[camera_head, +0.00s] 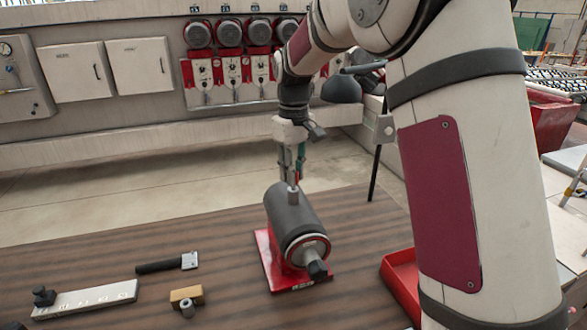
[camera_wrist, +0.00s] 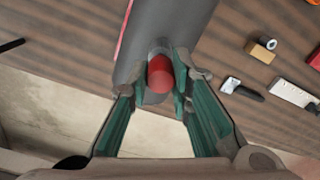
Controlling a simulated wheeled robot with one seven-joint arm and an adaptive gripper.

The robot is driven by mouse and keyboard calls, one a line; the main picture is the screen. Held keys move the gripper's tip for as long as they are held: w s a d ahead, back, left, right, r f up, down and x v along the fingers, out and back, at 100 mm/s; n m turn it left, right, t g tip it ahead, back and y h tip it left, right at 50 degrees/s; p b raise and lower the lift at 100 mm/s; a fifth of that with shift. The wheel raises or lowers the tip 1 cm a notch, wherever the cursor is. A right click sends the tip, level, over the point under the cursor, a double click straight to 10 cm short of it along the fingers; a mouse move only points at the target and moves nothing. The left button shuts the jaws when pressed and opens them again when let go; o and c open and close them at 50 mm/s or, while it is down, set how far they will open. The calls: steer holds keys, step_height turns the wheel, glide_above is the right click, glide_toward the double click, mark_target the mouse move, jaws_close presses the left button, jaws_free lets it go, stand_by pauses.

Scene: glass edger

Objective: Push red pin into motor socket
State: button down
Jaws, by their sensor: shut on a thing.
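The motor (camera_head: 288,217) is a dark grey cylinder lying on a red base (camera_head: 266,262) on the table. A short light grey socket (camera_head: 294,195) stands up from its top. My gripper (camera_head: 293,176) points down right above this socket. In the wrist view, the gripper (camera_wrist: 160,80) has its green-padded fingers on either side of the red pin (camera_wrist: 160,73) and is shut on it. The pin's round red end faces the camera, and the grey socket rim shows just beyond it. The motor body (camera_wrist: 150,28) fills the area behind. How deep the pin sits is hidden.
A red tray (camera_head: 400,280) stands right of the motor. On the left lie a pale perforated bar (camera_head: 85,299), a black-handled tool (camera_head: 165,264) and a small wooden block with a metal ring (camera_head: 186,297). The table between them is clear.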

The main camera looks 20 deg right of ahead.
steer(key=shift+f, duration=0.9)
steer(key=c, duration=1.4)
jaws_free()
steer(key=shift+o, duration=0.2)
steer(key=shift+r, duration=0.15)
step_height(320, 180, up, 11)
steer(key=shift+f, duration=0.15)
steer(key=shift+r, duration=0.5)
steer(key=shift+s, duration=0.1)
